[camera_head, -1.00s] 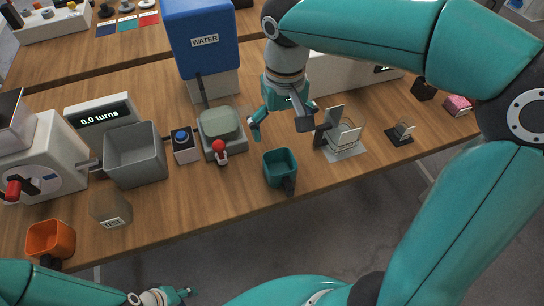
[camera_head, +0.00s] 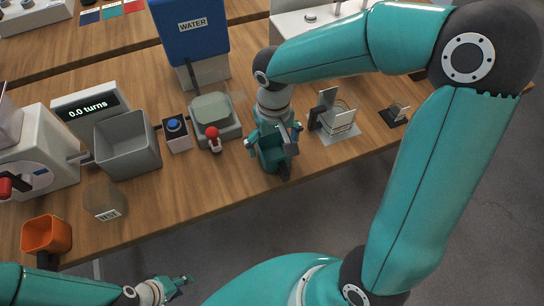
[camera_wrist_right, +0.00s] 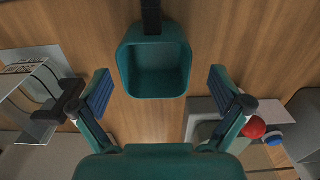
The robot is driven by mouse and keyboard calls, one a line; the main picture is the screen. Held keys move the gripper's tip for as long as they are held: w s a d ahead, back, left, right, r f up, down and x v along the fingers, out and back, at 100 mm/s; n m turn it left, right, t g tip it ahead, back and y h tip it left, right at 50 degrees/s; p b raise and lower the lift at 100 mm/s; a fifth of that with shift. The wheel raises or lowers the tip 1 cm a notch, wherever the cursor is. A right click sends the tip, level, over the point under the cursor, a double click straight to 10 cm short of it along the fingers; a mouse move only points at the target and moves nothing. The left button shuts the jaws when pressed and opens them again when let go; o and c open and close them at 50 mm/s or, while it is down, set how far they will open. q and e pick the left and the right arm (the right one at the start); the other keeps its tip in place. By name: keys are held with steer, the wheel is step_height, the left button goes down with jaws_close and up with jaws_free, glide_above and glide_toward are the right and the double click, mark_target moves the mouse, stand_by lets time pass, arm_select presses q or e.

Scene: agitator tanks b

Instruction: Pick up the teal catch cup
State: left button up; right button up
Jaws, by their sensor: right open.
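The teal catch cup (camera_head: 277,163) stands near the front edge of the table, partly hidden by my right gripper in the head view. In the right wrist view the square, empty-looking cup (camera_wrist_right: 154,85) shows from above, with its dark handle (camera_wrist_right: 151,16) pointing to the top. My right gripper (camera_head: 274,138) is open and points down over the cup. In the wrist view its two fingers (camera_wrist_right: 159,76) are spread left and right of the cup's near edge, with gaps on both sides. My left gripper (camera_head: 184,284) is low in the head view, away from the table; its jaws are too small to judge.
A scale-like device with a red knob (camera_head: 212,132) stands left of the cup. A wire-and-plate holder (camera_head: 339,121) stands to its right. Further left are a grey bin (camera_head: 128,142), a TEST pot (camera_head: 103,203) and an orange cup (camera_head: 47,235). A blue water tank (camera_head: 190,35) stands behind.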

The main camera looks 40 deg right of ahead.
mark_target(275, 154)
steer(key=f, duration=0.3)
steer(key=shift+s+d+f, duration=0.25)
steer(key=shift+f, duration=0.55)
steer(key=c, duration=1.1)
steer(key=shift+r, duration=0.1)
steer(key=shift+c, duration=0.2)
